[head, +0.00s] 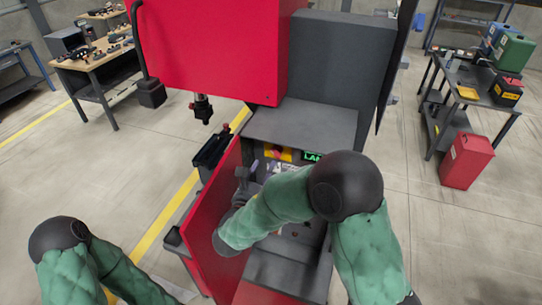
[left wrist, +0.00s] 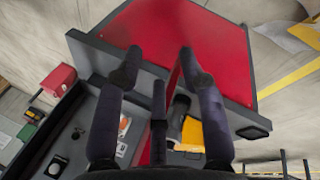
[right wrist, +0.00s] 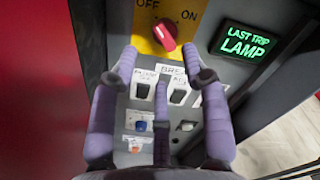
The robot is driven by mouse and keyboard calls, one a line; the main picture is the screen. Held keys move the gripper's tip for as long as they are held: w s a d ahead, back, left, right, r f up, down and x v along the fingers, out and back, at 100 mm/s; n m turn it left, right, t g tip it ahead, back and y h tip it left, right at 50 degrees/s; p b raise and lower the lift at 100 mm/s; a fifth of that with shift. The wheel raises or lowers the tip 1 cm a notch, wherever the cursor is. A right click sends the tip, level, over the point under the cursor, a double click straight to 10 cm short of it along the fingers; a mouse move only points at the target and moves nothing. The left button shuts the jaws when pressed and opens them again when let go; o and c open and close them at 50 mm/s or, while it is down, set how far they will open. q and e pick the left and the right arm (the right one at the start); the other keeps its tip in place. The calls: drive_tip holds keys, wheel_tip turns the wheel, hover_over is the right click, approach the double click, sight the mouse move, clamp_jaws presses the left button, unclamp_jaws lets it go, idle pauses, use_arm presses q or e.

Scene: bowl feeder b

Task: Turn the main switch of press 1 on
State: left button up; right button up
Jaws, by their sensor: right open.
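The main switch is a red knob (right wrist: 165,37) on a yellow plate (right wrist: 147,46) marked OFF and ON, in the right wrist view. Its slanted grip has a white mark at the upper end; I cannot tell its setting for sure. The yellow plate also shows small in the head view (head: 285,154). My right gripper (right wrist: 160,55) is open, with the knob between and just beyond its fingertips; contact is unclear. In the head view my arm partly hides the panel. My left gripper (left wrist: 160,65) is open in the left wrist view, near the red press parts.
A green-lit LAST TRIP LAMP sign (right wrist: 246,40) sits right of the switch. Several rocker switches (right wrist: 178,96) and a blue button (right wrist: 141,126) lie below. The red cabinet door (head: 212,210) stands open at the left.

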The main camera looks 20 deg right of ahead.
sight(273, 154)
drive_tip(key=p+x, duration=0.1)
drive_tip(key=x, duration=0.5)
drive_tip(key=shift+d, duration=0.15)
clamp_jaws()
